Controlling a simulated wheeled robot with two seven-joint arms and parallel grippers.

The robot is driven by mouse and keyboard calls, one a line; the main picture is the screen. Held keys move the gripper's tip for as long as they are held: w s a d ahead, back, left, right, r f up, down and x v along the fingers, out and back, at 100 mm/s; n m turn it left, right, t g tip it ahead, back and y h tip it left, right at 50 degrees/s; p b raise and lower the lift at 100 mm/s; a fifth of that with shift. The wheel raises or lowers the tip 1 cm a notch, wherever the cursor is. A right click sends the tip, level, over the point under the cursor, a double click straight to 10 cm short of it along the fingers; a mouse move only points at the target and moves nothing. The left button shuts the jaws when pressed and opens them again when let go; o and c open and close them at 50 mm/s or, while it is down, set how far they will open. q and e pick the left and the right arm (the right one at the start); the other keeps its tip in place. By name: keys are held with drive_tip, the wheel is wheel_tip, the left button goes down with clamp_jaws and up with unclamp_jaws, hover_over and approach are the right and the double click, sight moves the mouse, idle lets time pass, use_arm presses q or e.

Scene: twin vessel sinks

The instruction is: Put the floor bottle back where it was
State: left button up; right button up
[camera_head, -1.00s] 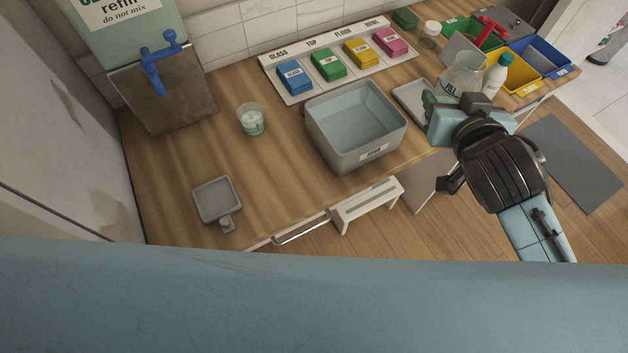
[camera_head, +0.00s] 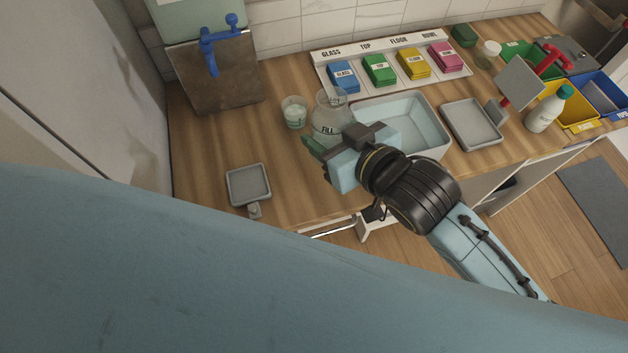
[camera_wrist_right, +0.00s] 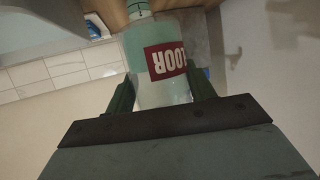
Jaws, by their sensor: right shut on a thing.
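The floor bottle (camera_head: 328,112) is a clear vessel with a narrow neck and a "FILL" mark. In the right wrist view its red label, reading "LOOR" upside down, shows on a pale, translucent body (camera_wrist_right: 140,52). My right gripper (camera_head: 328,152) is shut on it, one green finger on each side in the wrist view (camera_wrist_right: 162,92). I hold it near the left edge of the grey basin (camera_head: 442,140), just right of a small cup (camera_head: 294,112). The gripper hides its base, so I cannot tell its height above the counter. My left gripper is out of view.
A grey tray (camera_head: 471,126) lies right of the basin, with a white, teal-capped bottle (camera_head: 546,110) beyond it. Colored packs sit on a labelled board (camera_head: 322,72) at the back. A small grey dish (camera_head: 248,184) lies at front left. Wooden counter is bare between dish and cup.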

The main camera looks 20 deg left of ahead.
sight(314, 159)
drive_tip(key=shift+s+a+f+n+g+y, duration=0.1)
drive_tip(key=shift+s+a+n+g+y, duration=0.15)
drive_tip(key=shift+a, duration=0.3)
drive_tip(key=shift+s+a+f+n+g+y, duration=0.15)
drive_tip(key=shift+s+a+n, duration=0.15)
drive_tip(key=shift+a, duration=0.2)
drive_tip(key=f, duration=0.2)
drive_tip(key=f+b, duration=0.1)
drive_tip(key=f, duration=0.2)
drive_tip(key=shift+s+a+f, duration=0.1)
drive_tip(key=shift+s+f, duration=0.1)
drive_tip(key=shift+f+b, duration=0.5)
drive_tip(key=shift+f, duration=1.65)
drive_tip(key=shift+f, duration=0.1)
drive_tip(key=o, duration=1.3)
drive_tip(key=shift+f, duration=0.1)
drive_tip(key=shift+r, duration=0.2)
drive_tip(key=p+v, duration=0.1)
drive_tip(key=v, duration=1.1)
